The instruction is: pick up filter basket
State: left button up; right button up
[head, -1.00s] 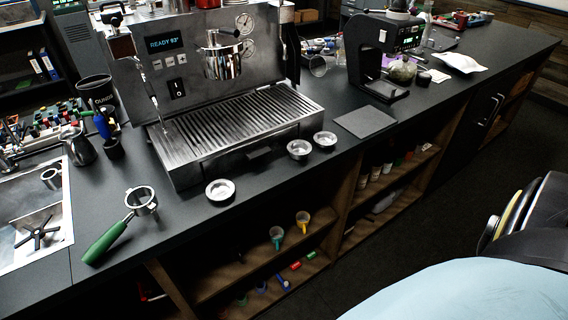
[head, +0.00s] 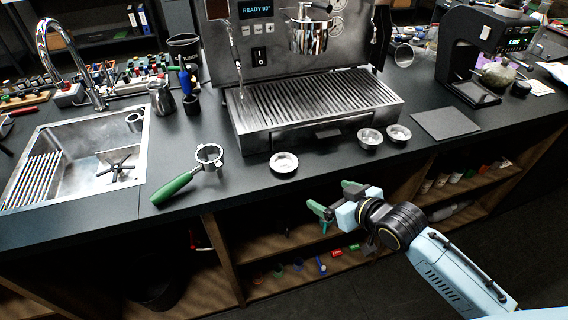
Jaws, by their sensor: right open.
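Three small round metal pieces that look like filter baskets lie near the counter's front edge. A shallow one (head: 284,162) is at the left, a deeper one (head: 370,138) is in the middle, and another (head: 398,133) is at the right. I cannot tell for certain which is the filter basket. A portafilter (head: 190,175) with a green handle and open ring lies left of them. My right gripper (head: 333,198) has green fingertips, is open and empty, and is in front of the counter edge, apart from all three pieces. My left gripper is out of view.
The espresso machine (head: 310,105) stands behind the pieces. A dark mat (head: 445,123) and a grinder (head: 474,52) are to the right. A sink (head: 75,160) is at the left. Open shelves (head: 290,248) with small items are below the counter.

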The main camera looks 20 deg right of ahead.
notch_tip(320, 180, up, 8)
jog(key=a+n+y, duration=0.1)
jog(key=a, duration=0.2)
jog(key=t, duration=0.1)
send_near(279, 161)
jog(key=shift+y, duration=0.3)
jog(key=shift+b+x, duration=0.85)
jog(key=shift+x, duration=1.8)
jog(key=shift+d, duration=0.15)
jog(key=c, duration=1)
